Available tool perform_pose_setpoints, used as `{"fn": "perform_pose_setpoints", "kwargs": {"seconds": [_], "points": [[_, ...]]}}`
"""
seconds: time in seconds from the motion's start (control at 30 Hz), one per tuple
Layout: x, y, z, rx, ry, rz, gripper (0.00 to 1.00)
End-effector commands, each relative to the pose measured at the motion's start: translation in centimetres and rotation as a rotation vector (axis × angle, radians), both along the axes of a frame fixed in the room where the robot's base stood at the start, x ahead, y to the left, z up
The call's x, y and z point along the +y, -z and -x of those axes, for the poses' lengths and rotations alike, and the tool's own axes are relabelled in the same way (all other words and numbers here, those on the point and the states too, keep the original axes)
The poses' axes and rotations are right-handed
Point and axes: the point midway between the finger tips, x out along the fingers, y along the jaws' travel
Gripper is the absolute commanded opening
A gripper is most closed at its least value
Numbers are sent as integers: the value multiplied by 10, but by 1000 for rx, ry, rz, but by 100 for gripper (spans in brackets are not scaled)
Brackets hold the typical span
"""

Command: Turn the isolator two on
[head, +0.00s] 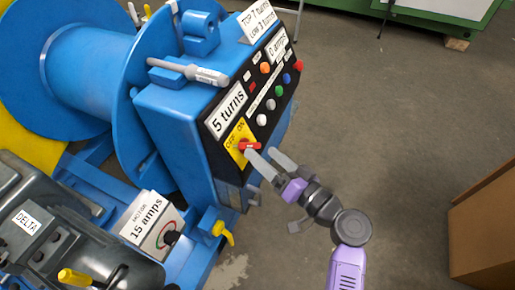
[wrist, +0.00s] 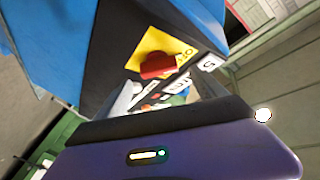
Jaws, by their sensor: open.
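The isolator switch is a red rotary knob (head: 249,146) on a yellow plate (head: 238,134) marked OFF and ON, low on the black panel of a blue control box. In the wrist view, the red knob (wrist: 157,67) sits near the middle, on its yellow plate (wrist: 158,42). I cannot read a "two" marking on it. My gripper (head: 261,152) is open, its grey fingers apart and empty. The left fingertip is right beside the knob's lower edge in the head view, and the right one is off to the right. I cannot tell whether a finger touches the knob.
Several coloured buttons (head: 270,104) and white labels lie above the knob on the panel. A yellow-handled valve (head: 222,231) and a "15 amps" motor box (head: 153,224) are below left. Open floor (head: 400,120) lies right, with a brown box (head: 485,220) at the edge.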

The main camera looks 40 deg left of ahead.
Motion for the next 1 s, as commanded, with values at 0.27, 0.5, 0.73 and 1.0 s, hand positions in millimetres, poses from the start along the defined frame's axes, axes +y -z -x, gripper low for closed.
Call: {"fn": "perform_pose_setpoints", "kwargs": {"seconds": [0.27, 0.5, 0.73, 1.0], "points": [[31, 1, -6, 0, 2, 1, 81], [35, 1, -7, 0, 2, 2, 81], [34, 1, -7, 0, 2, 2, 55], [34, 1, -7, 1, 3, 2, 19]]}}
